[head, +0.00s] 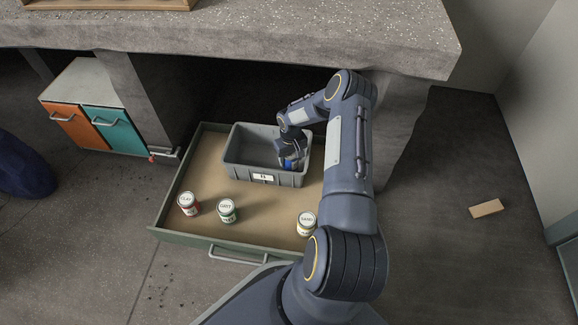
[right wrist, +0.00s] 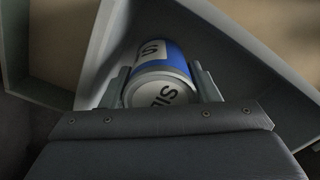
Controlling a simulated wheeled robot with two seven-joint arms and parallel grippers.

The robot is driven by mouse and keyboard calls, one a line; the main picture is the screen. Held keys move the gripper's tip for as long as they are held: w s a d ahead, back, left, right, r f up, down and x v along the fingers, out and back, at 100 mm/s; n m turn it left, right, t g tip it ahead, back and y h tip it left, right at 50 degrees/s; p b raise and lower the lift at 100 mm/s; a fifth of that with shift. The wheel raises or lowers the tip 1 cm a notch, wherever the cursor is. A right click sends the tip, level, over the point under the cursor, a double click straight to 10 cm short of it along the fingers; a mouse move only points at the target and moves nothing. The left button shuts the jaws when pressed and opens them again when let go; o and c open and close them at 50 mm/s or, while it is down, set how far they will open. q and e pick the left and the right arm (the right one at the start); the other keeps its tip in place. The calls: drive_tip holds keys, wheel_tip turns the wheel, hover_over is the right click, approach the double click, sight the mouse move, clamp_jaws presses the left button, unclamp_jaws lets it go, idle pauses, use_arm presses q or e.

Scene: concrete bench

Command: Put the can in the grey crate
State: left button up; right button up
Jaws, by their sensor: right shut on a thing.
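The grey crate (head: 240,165) stands in an open drawer under the bench. My right gripper (head: 290,160) reaches down into the right part of the crate. It is shut on a blue and white can (head: 294,164), which is mostly hidden by the gripper in the head view. In the right wrist view the can (right wrist: 160,72) sits between the two fingers of the gripper (right wrist: 165,85), with crate walls (right wrist: 240,50) around it. I cannot tell whether the can touches the crate floor. My left gripper is not in view.
The bench top (head: 250,35) overhangs the back. A small cabinet (head: 95,110) stands at left; a wooden block (head: 486,209) lies on the floor.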

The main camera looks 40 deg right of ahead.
sight(290, 163)
wheel_tip(290, 163, down, 4)
drive_tip(key=shift+r+b, duration=0.1)
drive_tip(key=shift+b, duration=0.75)
drive_tip(key=shift+r, duration=0.1)
drive_tip(key=o, duration=1)
wheel_tip(290, 163, up, 8)
drive_tip(key=p, duration=0.3)
drive_tip(key=shift+f+p, duration=0.25)
drive_tip(key=shift+p, duration=0.15)
